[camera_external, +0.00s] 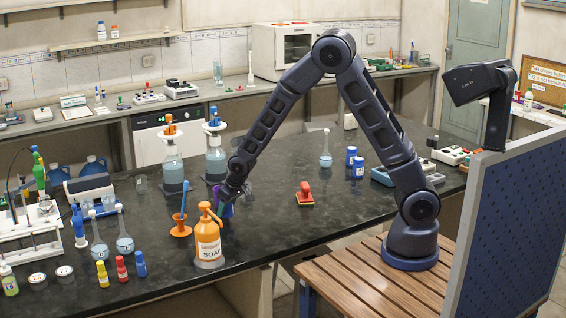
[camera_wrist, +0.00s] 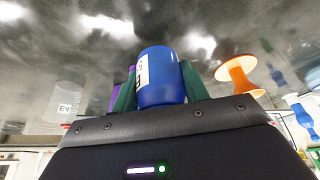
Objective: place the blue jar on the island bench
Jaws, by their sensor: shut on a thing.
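The blue jar (camera_wrist: 163,82), with a white label, sits between the green fingers of my gripper (camera_wrist: 158,88) in the wrist view. The gripper is shut on it. In the outside view my gripper (camera_external: 222,196) is low over the dark island bench (camera_external: 285,218), behind the orange soap bottle (camera_external: 208,240). The soap bottle partly hides that area, and the held jar is hard to make out there. I cannot tell whether the jar touches the bench. Two other blue jars (camera_external: 358,168) stand on the bench to the right.
A purple thing (camera_external: 227,209) is close to my gripper. An orange stand (camera_external: 181,229) with a blue tool is to its left. Flasks on stands (camera_external: 173,170) are behind. The bench front between soap bottle and stamp is clear.

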